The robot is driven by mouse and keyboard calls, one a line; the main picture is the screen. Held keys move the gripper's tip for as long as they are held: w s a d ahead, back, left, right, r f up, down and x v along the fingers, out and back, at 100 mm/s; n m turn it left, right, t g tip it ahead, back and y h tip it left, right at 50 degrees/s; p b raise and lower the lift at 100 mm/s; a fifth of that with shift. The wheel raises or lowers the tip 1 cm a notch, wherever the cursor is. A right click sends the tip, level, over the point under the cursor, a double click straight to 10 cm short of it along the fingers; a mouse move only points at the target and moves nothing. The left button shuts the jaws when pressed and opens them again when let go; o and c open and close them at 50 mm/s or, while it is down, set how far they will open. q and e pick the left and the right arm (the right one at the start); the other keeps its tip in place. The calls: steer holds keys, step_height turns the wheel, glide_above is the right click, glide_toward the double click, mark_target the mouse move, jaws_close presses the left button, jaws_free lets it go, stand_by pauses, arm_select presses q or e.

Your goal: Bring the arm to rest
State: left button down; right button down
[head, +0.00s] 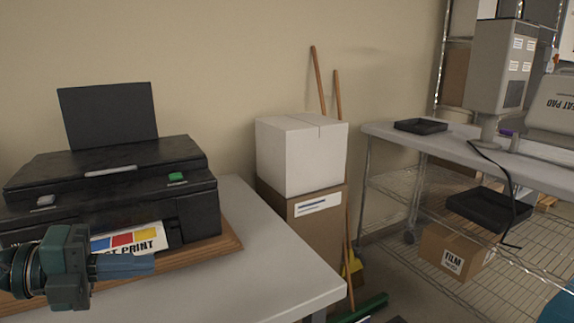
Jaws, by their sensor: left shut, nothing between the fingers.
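My left gripper (148,264) reaches in from the left edge, low in the head view. Its dark green body is at the left and its blue-grey fingers point right. The fingers are shut with nothing between them. They show in front of a black printer (110,192) and cover part of a printed sheet (141,240) with coloured squares. I cannot tell the exact gap between the fingers and the sheet. My right gripper does not show.
The printer sits on a wooden board (224,245) on a pale table (262,262), clear at its right. Beyond stand a white box (300,160) on a brown carton (316,225). At right, a grey bench (535,173) carries a black tray (420,126) and a press (555,103).

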arm_select(q)
step_height(320, 180, down, 16)
steer(key=d+n+t+y, duration=0.1)
steer(key=n+t+y, duration=0.5)
steer(key=n+t, duration=1.05)
steer(key=s+d+f+n+g+y, duration=0.2)
steer(key=s+f+n+g, duration=0.4)
steer(key=f, duration=0.4)
steer(key=s+d+f+n+g+y, duration=0.2)
steer(key=s+d+f+n+g, duration=0.2)
steer(key=f, duration=0.7)
steer(key=s+n+g, duration=0.2)
steer(key=n, duration=0.1)
steer(key=shift+s+d+y, duration=0.25)
steer(key=shift+y, duration=0.15)
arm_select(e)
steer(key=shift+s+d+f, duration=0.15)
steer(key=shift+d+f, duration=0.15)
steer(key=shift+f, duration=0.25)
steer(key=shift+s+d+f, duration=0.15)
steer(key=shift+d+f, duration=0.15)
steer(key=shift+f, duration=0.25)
arm_select(q)
steer(key=shift+r, duration=0.1)
